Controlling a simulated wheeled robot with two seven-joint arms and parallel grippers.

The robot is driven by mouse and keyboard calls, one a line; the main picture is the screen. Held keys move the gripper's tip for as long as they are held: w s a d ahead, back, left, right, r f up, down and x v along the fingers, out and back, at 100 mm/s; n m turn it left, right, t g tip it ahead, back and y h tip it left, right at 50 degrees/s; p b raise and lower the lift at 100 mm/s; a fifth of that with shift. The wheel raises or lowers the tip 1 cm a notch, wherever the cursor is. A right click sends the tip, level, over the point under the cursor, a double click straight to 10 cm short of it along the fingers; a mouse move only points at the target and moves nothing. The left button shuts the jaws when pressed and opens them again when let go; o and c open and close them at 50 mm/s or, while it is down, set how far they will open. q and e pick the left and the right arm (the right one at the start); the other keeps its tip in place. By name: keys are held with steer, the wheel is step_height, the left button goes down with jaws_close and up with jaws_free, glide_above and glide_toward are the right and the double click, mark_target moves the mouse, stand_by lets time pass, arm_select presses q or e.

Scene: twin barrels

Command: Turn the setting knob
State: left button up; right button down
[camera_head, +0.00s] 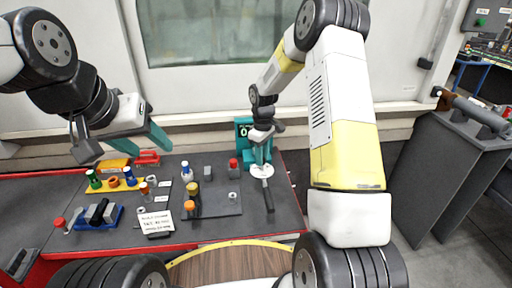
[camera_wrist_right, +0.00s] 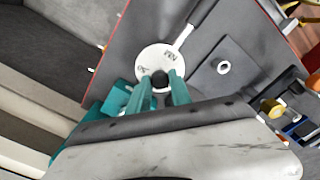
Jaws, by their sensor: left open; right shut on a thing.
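The setting knob shows in the right wrist view as a small dark knob (camera_wrist_right: 160,76) at the middle of a round white dial (camera_wrist_right: 150,57) with dark marks. The white dial (camera_head: 262,172) also shows in the head view, near the right part of the dark bench top. My right gripper (camera_head: 261,160) points down over the dial. In the wrist view my right gripper (camera_wrist_right: 164,80) has its teal fingers on either side of the dark knob, shut on it. The gripper partly hides the knob. My left gripper (camera_head: 150,138) is open and empty above the bench's left part.
A teal box with a small display (camera_head: 243,127) stands behind the dial. A bar (camera_head: 268,195) extends from the dial toward the front. Left of it lie a dark plate (camera_head: 222,202), colored bottles, a note card (camera_head: 156,222) and a blue tray (camera_head: 98,216).

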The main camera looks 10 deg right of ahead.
steer(key=m, duration=0.6)
steer(key=shift+m, duration=0.3)
steer(key=m, duration=0.5)
steer(key=shift+m, duration=0.3)
steer(key=c, duration=1.2)
jaws_free()
steer(key=shift+o, duration=0.2)
steer(key=shift+r, duration=0.1)
step_height(320, 180, up, 7)
steer(key=shift+r, duration=0.35)
